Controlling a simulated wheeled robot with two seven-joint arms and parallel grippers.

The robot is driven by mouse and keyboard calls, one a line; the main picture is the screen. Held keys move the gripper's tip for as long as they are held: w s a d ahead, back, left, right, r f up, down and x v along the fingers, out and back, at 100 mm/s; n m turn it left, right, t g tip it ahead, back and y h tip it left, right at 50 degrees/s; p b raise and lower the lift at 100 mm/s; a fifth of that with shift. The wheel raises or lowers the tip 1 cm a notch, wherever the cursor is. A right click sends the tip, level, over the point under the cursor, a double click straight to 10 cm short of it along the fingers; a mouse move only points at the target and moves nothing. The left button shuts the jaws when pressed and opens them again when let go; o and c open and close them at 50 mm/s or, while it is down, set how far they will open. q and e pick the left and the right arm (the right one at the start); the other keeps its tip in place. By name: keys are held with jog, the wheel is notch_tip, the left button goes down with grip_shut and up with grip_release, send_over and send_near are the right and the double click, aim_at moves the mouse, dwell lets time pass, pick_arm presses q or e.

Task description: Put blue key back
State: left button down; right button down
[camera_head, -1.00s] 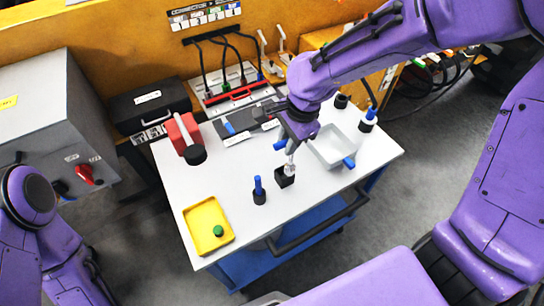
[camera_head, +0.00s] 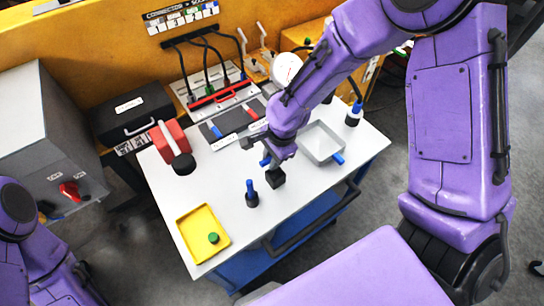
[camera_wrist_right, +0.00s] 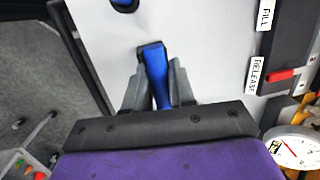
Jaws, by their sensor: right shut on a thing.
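My right gripper (camera_head: 274,167) is low over the table's middle. In the right wrist view its grey fingers (camera_wrist_right: 157,98) are shut on a blue handle with a dark far end (camera_wrist_right: 152,70), which I take to be the blue key. In the head view a black block (camera_head: 275,179) shows directly under this gripper; the handle is mostly hidden by the gripper. A similar blue-topped black piece (camera_head: 251,193) stands upright to the left. A grey panel (camera_head: 228,124) with a blue and a red piece lies behind. My left gripper is out of view.
A yellow tray (camera_head: 183,222) with a green-topped piece is at the front left, and a grey tray (camera_head: 322,143) at the right. A red device (camera_head: 170,142), a black case (camera_head: 125,110) and a round gauge (camera_head: 287,69) stand around. The table's front middle is mostly clear.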

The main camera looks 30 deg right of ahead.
jog(key=c, duration=0.9)
grip_release()
jog(key=shift+s, duration=0.1)
jog(key=shift+c, duration=0.2)
jog(key=shift+r, duration=0.15)
notch_tip(320, 180, up, 12)
jog(key=s+d+b, duration=0.1)
jog(key=shift+s+d+f, duration=0.15)
jog(key=shift+d+f, duration=0.05)
jog(key=shift+d, duration=0.2)
